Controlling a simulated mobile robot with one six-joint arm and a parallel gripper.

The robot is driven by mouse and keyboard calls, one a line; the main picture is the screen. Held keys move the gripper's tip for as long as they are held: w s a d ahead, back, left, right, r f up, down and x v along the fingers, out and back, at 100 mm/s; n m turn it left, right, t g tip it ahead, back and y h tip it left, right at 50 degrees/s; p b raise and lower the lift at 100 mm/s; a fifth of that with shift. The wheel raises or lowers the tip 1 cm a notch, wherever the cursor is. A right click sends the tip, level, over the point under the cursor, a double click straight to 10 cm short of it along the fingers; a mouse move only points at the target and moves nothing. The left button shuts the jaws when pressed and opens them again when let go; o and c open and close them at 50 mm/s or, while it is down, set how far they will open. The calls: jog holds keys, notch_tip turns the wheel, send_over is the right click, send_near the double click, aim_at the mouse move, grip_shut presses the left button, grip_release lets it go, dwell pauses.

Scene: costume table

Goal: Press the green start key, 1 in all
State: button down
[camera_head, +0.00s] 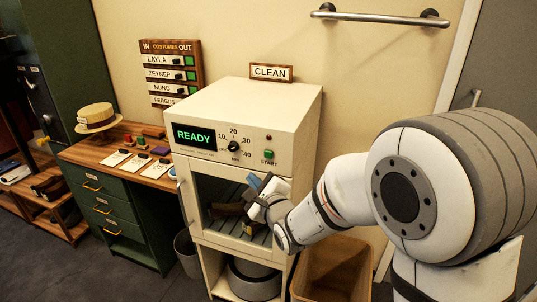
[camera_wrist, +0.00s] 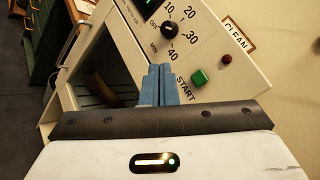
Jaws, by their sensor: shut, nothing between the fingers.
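My gripper (camera_head: 258,183) is shut and empty in front of the machine's door, below the key in the head view. Its blue fingers (camera_wrist: 159,82) lie together in the wrist view and appear apart from the key. The cream machine (camera_head: 255,107) has a green READY display (camera_head: 194,136) and a black timer knob (camera_head: 233,147).
A red lamp (camera_head: 269,138) sits above the key. A wooden desk (camera_head: 117,143) with cards and a straw hat (camera_head: 96,117) is at left. A tan bin (camera_head: 331,270) stands below my arm.

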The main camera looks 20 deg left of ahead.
aim_at(268, 154)
jog(key=shift+w, duration=0.1)
jog(key=shift+w+d+p, duration=0.15)
jog(key=shift+w+p, duration=0.2)
jog(key=shift+w, duration=1.1)
jog(key=shift+w+d+p, duration=0.15)
jog(key=shift+w+p, duration=0.15)
jog(key=shift+w, duration=1.15)
jog(key=shift+w+d+p, duration=0.15)
jog(key=shift+w+p, duration=0.2)
jog(key=shift+w, duration=1.1)
jog(key=shift+w, duration=0.4)
jog(key=shift+w, duration=0.45)
jog(key=shift+s+b, duration=0.65)
jog(key=shift+s, duration=0.2)
